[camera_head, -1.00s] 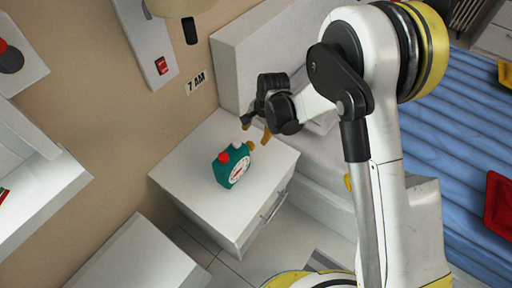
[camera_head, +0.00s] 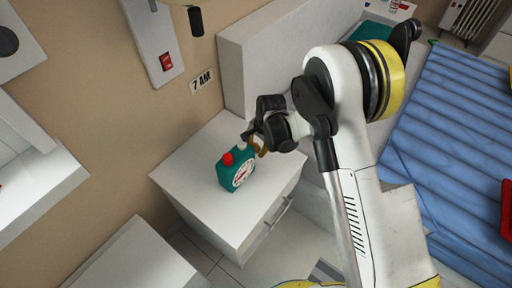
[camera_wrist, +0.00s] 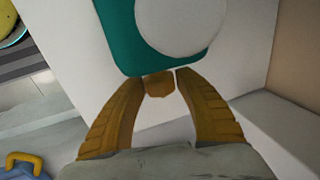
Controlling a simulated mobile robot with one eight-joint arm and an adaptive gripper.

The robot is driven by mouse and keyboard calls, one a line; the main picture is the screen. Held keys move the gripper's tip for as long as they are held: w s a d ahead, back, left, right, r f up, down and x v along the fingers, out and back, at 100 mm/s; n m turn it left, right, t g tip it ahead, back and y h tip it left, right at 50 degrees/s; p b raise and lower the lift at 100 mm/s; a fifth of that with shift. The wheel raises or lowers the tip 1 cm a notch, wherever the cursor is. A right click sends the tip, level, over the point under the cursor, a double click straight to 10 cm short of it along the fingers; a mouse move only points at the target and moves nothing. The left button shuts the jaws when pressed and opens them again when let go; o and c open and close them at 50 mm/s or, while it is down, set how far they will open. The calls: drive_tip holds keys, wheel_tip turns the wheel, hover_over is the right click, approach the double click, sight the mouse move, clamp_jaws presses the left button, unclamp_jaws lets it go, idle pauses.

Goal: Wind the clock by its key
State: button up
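The teal clock (camera_head: 227,179) stands on the white bedside cabinet, with a white dial, a red knob and a white knob on top. In the wrist view the clock (camera_wrist: 122,38) fills the top middle. Its brass-coloured key (camera_wrist: 159,85) sticks out toward my gripper. My gripper (camera_wrist: 161,74) has its two tan fingers apart, one on each side of the key, with the tips close to it. A thin gap shows by the right tip; contact is not clear. In the head view my gripper (camera_head: 255,145) is beside the clock and mostly hides the key.
The white cabinet (camera_head: 190,172) has a clear top around the clock. A white headboard panel (camera_head: 258,62) stands behind my gripper. A wall panel with a red switch (camera_head: 167,62) and a "7 AM" label (camera_head: 201,81) are on the wall. A blue bed (camera_head: 450,140) lies right.

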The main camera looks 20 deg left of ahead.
drive_tip(key=c, duration=0.6)
drive_tip(key=g+h, duration=0.1)
drive_tip(key=h, duration=0.2)
drive_tip(key=shift+a+g+h, duration=0.1)
drive_tip(key=shift+g+h, duration=0.2)
drive_tip(key=shift+h, duration=0.1)
drive_tip(key=shift+g+h, duration=0.7)
drive_tip(key=shift+h, duration=0.8)
drive_tip(key=shift+h, duration=0.3)
drive_tip(key=o, duration=1.2)
